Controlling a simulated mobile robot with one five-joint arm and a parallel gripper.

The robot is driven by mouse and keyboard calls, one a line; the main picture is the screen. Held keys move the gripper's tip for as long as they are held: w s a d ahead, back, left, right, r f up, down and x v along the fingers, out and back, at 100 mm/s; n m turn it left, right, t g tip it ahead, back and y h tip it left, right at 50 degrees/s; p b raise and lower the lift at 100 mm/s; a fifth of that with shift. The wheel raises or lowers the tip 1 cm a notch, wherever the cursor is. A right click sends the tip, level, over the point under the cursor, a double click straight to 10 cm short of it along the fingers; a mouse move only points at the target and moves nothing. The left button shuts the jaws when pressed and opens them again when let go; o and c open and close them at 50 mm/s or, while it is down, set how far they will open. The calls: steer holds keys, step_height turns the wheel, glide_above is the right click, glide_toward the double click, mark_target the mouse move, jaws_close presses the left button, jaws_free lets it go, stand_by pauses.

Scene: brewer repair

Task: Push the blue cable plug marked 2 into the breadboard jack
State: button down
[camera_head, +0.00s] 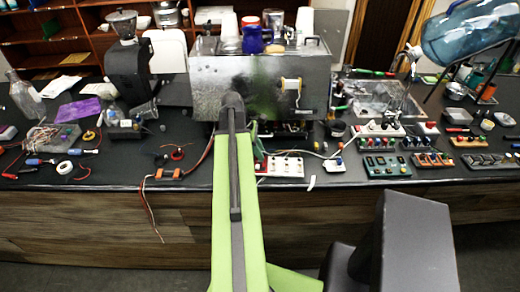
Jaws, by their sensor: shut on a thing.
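My green arm reaches over the bench, and its dark upper joint stands in front of the steel brewer (205,85). The arm hides the bench behind it, and my gripper cannot be made out. A small white board (294,167) with red parts sits just right of the arm, partly covered by it. A pale cable runs right from near that board to a small block (338,165). Two blue-handled pieces (33,161) (75,151) lie at the left. No mark 2 is readable, and I cannot tell which piece is the blue plug or which hole is the jack.
Several boards with coloured knobs, such as a teal one (385,167), fill the bench's right side. An orange part (168,173) with hanging wires lies at the front edge. A grinder (125,65) stands back left; a tilted blue jug (465,35) is at the right.

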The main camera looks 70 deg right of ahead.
steer(key=c, duration=1.1)
jaws_free()
steer(key=shift+o, duration=0.2)
steer(key=p+v, duration=1.6)
steer(key=v, duration=0.1)
steer(key=shift+r, duration=0.2)
steer(key=shift+w+a, duration=0.1)
